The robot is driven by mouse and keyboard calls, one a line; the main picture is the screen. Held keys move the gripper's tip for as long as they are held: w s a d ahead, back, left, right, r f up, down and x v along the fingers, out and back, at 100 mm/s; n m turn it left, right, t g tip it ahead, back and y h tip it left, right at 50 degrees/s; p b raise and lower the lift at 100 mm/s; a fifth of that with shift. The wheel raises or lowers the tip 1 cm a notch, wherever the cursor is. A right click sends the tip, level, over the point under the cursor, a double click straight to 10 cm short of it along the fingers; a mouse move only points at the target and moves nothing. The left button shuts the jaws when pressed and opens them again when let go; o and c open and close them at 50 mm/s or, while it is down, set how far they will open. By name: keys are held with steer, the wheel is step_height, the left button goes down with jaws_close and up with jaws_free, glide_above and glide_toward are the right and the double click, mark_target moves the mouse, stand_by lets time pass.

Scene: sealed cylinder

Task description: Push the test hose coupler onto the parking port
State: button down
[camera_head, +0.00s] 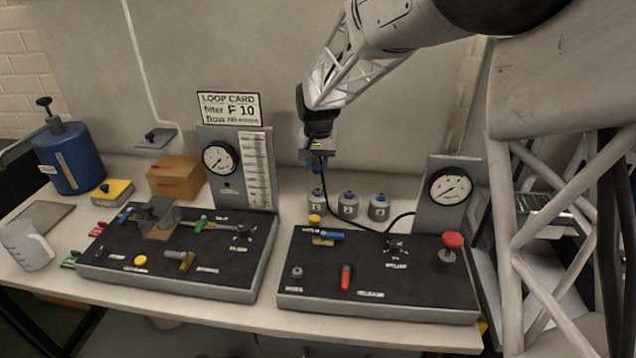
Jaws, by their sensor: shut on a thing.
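My gripper (318,164) hangs above the back left part of the right panel (330,295), in front of the wall. It is shut on the test hose coupler, which is small and mostly hidden between the fingers. A black hose (329,200) runs down from it and curves right towards the base of the right gauge stand. The coupler is held in the air, apart from the panel. A small grey round fitting (297,272) stands at the panel's front left. The panel labels are too small to read, so I cannot tell which fitting is the parking port.
Several grey numbered canisters (348,206) stand behind the right panel, close below my gripper. A yellow knob with a blue lever (328,236), a red lever (346,278) and a tall red knob (452,242) rise from this panel. The left panel (165,285) and gauge board (262,170) stand left.

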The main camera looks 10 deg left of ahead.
stand_by(0.3)
steer(key=s+a+r, duration=0.1)
steer(key=s+a, duration=0.1)
steer(key=s, duration=1.2)
glide_above(297, 270)
steer(key=shift+f, duration=0.5)
steer(key=shift+f, duration=0.1)
steer(key=shift+f, duration=2.75)
steer(key=shift+f, duration=0.55)
steer(key=c, duration=0.7)
jaws_free()
steer(key=shift+c, duration=0.2)
steer(key=shift+r, duration=0.1)
